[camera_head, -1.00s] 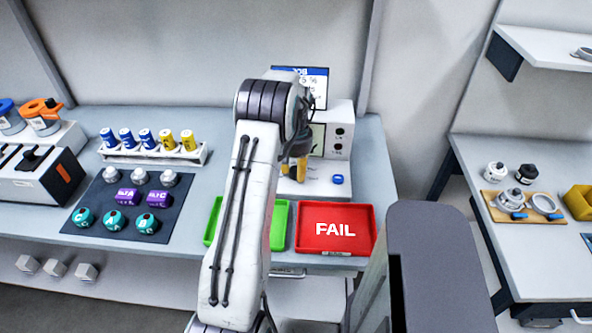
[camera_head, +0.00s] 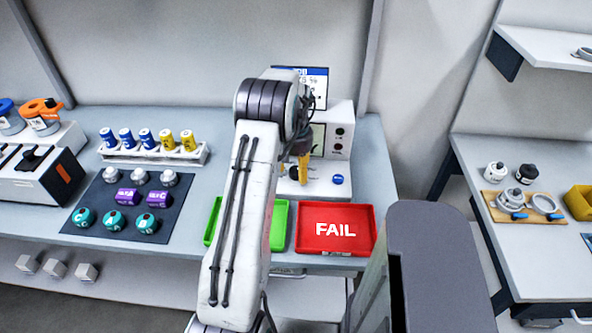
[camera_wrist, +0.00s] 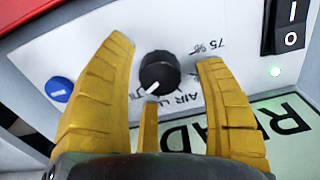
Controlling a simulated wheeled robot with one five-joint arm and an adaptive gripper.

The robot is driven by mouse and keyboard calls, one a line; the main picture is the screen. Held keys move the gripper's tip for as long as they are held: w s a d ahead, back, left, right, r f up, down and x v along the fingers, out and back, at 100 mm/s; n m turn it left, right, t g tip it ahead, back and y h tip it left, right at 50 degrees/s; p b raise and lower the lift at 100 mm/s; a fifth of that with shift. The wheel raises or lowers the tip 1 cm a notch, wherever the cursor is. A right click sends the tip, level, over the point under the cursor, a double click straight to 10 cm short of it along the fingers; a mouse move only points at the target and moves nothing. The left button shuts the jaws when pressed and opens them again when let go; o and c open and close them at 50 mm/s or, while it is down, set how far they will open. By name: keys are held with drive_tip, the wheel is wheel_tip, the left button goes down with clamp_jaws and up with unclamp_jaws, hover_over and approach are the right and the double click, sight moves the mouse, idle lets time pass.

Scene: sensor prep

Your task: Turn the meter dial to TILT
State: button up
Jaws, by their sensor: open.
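The meter (camera_head: 340,135) is a white box with a sloping base on the bench, partly hidden behind my arm in the head view. Its dial (camera_wrist: 160,70) is a round black knob with a white pointer, facing the wrist camera. The pointer is toward the lower left of that picture. Upside-down print, including "75 %" and "AIR", is beside the dial; no TILT mark is readable. My gripper (camera_wrist: 165,53) is open, with yellow fingers on either side of the dial and a third below it. Contact cannot be told. The gripper also shows over the meter's base (camera_head: 301,167).
In front of the meter are a green tray (camera_head: 281,226) and a red FAIL tray (camera_head: 335,252). A sign (camera_head: 318,82) stands behind.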

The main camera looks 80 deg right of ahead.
sight(296, 170)
wheel_tip(296, 170, up, 11)
drive_tip(key=shift+r, duration=0.2)
idle(0.3)
idle(0.8)
